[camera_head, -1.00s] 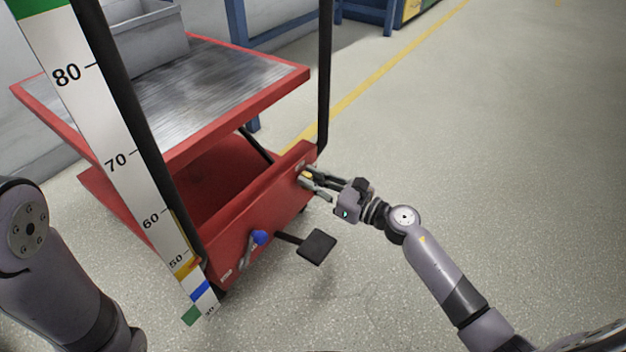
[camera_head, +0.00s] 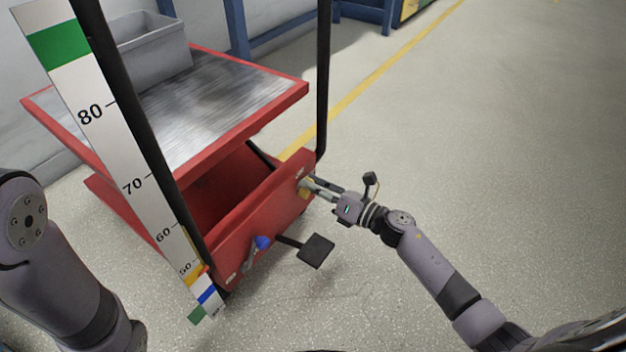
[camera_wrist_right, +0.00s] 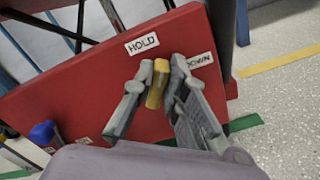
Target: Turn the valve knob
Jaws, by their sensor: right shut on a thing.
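The valve knob (camera_wrist_right: 157,84) is a yellow bar-shaped handle on the cart's red end panel, between a HOLD label (camera_wrist_right: 142,43) and a DOWN label (camera_wrist_right: 200,60). It also shows small in the head view (camera_head: 304,188). My right gripper (camera_head: 309,186) reaches it from the right. In the right wrist view its two grey fingers (camera_wrist_right: 161,80) are shut on the knob, one on each side. The knob stands nearly upright in that view, tilted slightly. Of my left arm only a link shows at the left edge of the head view; its gripper is out of view.
The red lift cart has a metal-topped platform (camera_head: 200,105) with a grey bin (camera_head: 150,45). A black pedal (camera_head: 316,250) and a blue-knobbed lever (camera_head: 263,242) stick out of its front. A height scale (camera_head: 135,180) stands at left. The floor at right is clear.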

